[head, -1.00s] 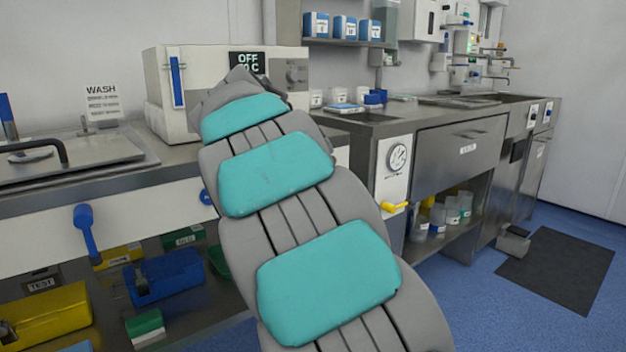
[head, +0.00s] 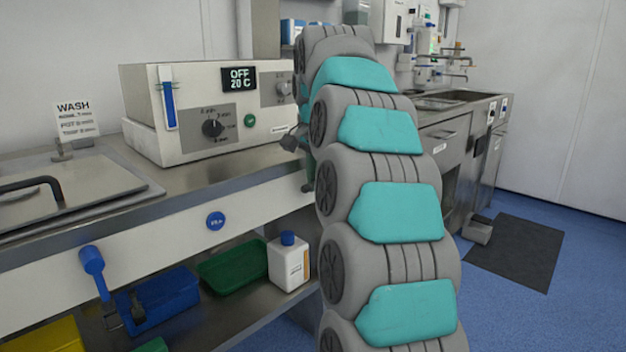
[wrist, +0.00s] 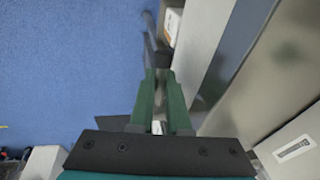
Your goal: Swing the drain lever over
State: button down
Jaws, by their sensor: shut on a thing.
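A blue lever (head: 93,270) hangs slanted from the white front panel below the wash basin, at the left in the head view. My gripper (head: 308,172) is well to its right, by the bench front edge and mostly hidden by my arm. In the wrist view, my gripper's green fingers (wrist: 160,95) are close together, with a small pale thing (wrist: 158,127) showing between them. I cannot tell what this thing is. The yellow lever on the right-hand cabinet, seen earlier, is now hidden behind my arm. No label shows which lever is the drain lever.
The wash basin lid (head: 75,192) and a white heater box (head: 190,112) reading OFF 20 C are on the bench. Below, a shelf holds a blue bin (head: 160,300), a green tray (head: 232,268) and a white bottle (head: 290,262).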

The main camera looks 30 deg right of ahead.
dwell(0.5)
jog(key=c, duration=1.2)
grip_release()
jog(key=shift+o, duration=0.2)
jog(key=shift+r, duration=0.2)
jog(key=shift+v, duration=0.8)
jog(key=p+v, duration=0.3)
jog(key=v, duration=0.3)
jog(key=shift+p, duration=0.4)
